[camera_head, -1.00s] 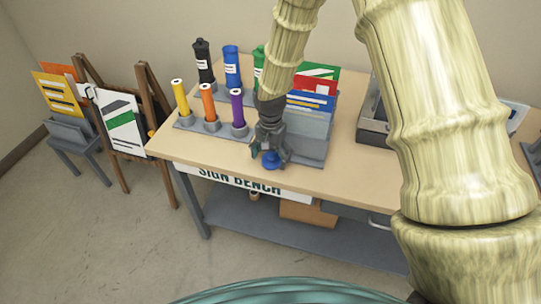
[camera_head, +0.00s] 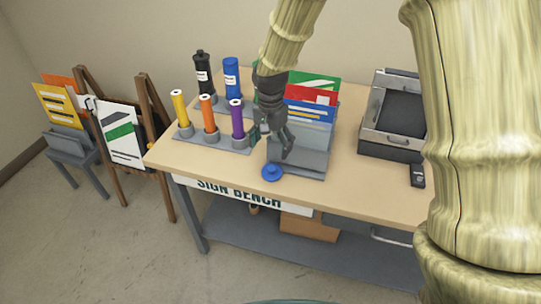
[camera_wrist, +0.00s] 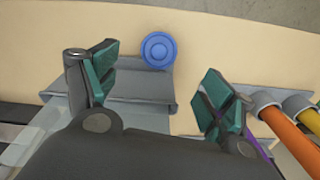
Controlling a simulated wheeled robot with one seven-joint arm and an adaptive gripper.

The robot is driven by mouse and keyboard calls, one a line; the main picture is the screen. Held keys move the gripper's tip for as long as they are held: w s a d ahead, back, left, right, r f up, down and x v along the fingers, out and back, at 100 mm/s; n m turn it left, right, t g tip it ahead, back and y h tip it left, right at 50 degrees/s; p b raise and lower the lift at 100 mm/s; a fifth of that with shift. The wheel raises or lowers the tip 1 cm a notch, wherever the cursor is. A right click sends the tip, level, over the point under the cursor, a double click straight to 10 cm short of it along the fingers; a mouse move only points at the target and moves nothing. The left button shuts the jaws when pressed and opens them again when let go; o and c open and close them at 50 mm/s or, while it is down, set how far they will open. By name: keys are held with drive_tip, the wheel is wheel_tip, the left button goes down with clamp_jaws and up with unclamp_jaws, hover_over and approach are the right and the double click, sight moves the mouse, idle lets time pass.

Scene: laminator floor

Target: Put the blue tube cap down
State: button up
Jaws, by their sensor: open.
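The blue tube cap (camera_head: 271,173) lies on the bench top (camera_head: 215,172) near its front edge, just in front of the grey card rack (camera_head: 305,160). In the wrist view the cap (camera_wrist: 158,49) shows as a round blue disc beyond the fingers, clear of both. My gripper (camera_head: 275,143) is open and empty above the bench, behind the cap. Its teal-padded fingers (camera_wrist: 155,85) stand wide apart in the wrist view. The blue tube (camera_head: 231,76) stands upright in the back row. The top of the blue tube has no clear cap detail at this size.
Yellow (camera_head: 181,110), orange (camera_head: 208,114) and purple (camera_head: 236,119) tubes stand left of my gripper. A black tube (camera_head: 203,73) stands behind. A laminator-like machine (camera_head: 392,115) and a small black device (camera_head: 417,175) are at right.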

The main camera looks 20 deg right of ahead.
drive_tip(key=shift+r+b, duration=0.3)
drive_tip(key=shift+r, duration=1.3)
